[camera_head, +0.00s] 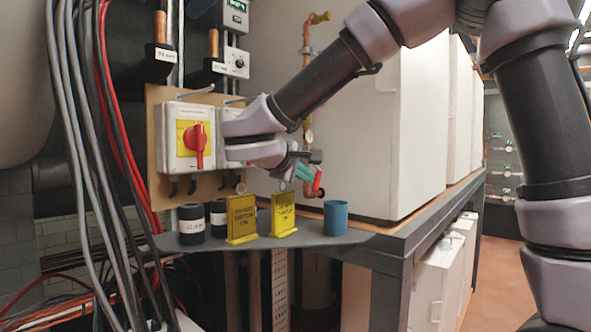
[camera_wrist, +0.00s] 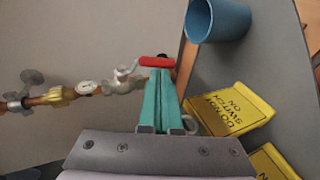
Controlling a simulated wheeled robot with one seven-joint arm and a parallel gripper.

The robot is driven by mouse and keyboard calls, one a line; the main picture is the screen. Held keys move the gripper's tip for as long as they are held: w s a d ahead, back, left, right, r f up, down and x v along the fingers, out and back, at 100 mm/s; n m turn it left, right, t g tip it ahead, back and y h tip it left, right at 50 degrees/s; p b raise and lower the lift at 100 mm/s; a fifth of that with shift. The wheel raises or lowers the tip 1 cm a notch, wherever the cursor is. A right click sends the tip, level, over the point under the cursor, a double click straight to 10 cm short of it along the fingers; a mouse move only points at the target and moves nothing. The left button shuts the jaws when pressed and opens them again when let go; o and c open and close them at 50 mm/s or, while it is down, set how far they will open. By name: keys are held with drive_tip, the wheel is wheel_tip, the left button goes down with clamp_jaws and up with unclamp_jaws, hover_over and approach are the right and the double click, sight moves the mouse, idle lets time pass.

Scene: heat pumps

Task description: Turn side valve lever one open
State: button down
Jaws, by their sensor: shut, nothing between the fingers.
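A valve (camera_wrist: 124,82) with a red lever (camera_wrist: 155,61) sits on a copper pipe in the wrist view. The lever lies crosswise just beyond my fingertips. In the head view the red lever (camera_head: 317,181) shows beside my gripper (camera_head: 304,172), low in front of the white cabinet. My gripper's teal fingers (camera_wrist: 158,74) are shut together with nothing between them. Their tips are at the lever; I cannot tell whether they touch it. Part of the valve is hidden behind my gripper in the head view.
A blue cup (camera_head: 336,217) and two yellow signs (camera_head: 241,218) (camera_head: 284,214) stand on the grey shelf (camera_head: 350,238) below my gripper. A red rotary switch (camera_head: 196,145) is on the wall to the left. A round gauge (camera_wrist: 86,87) sits along the pipe.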

sight(318, 187)
drive_tip(key=shift+x, duration=1.55)
drive_tip(key=shift+f+t, duration=0.3)
drive_tip(key=shift+t, duration=0.2)
drive_tip(key=shift+w+d+f+t+h, duration=0.3)
drive_tip(key=shift+w+f+t+h, duration=0.1)
drive_tip(key=shift+t+h, duration=0.15)
drive_tip(key=shift+w+d+f, duration=0.35)
drive_tip(key=shift+w+d, duration=0.05)
drive_tip(key=shift+w, duration=0.05)
